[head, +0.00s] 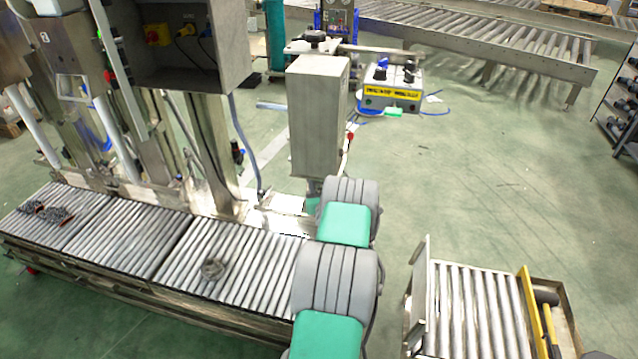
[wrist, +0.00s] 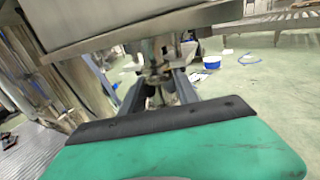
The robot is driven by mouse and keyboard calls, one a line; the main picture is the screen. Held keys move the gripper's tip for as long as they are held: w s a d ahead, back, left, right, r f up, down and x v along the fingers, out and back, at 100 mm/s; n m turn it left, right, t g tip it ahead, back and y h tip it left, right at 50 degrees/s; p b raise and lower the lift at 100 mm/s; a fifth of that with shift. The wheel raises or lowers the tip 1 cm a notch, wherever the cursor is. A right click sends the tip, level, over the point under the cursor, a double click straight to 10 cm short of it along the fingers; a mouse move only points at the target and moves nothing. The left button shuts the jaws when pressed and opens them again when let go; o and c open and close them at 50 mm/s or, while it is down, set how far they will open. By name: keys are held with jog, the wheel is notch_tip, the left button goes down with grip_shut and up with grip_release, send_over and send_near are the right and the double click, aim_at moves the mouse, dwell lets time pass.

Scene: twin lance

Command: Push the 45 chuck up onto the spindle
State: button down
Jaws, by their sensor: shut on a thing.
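My gripper (wrist: 158,84) shows in the wrist view, its two dark fingers pointing away from the camera under a large metal housing (wrist: 130,28). The fingers are closed around a small metal piece, seemingly the 45 chuck (wrist: 157,97), partly hidden by the fingers and my green-black wrist cover. Right above it a metal shaft, seemingly the spindle (wrist: 155,52), comes down from the housing. I cannot tell whether chuck and spindle touch or how far they overlap. In the head view the upright grey housing (head: 318,118) stands just beyond my arm, which hides the gripper and chuck.
A control box (head: 392,86) with knobs stands behind the housing. A short roller stand (head: 478,300) is at lower right.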

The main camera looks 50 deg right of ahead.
jog(key=shift+d+r+p, duration=0.1)
jog(key=shift+r+p, duration=0.25)
jog(key=shift+r, duration=0.3)
jog(key=c, duration=0.8)
grip_release()
jog(key=shift+f, duration=0.3)
jog(key=shift+s+a, duration=0.35)
jog(key=shift+a, duration=0.05)
jog(key=b+v, duration=0.1)
jog(key=v, duration=0.5)
jog(key=shift+s+a+b, duration=0.1)
jog(key=shift+s+b, duration=0.05)
jog(key=shift+b, duration=0.25)
jog(key=shift+s+a, duration=0.15)
jog(key=shift+a, duration=0.15)
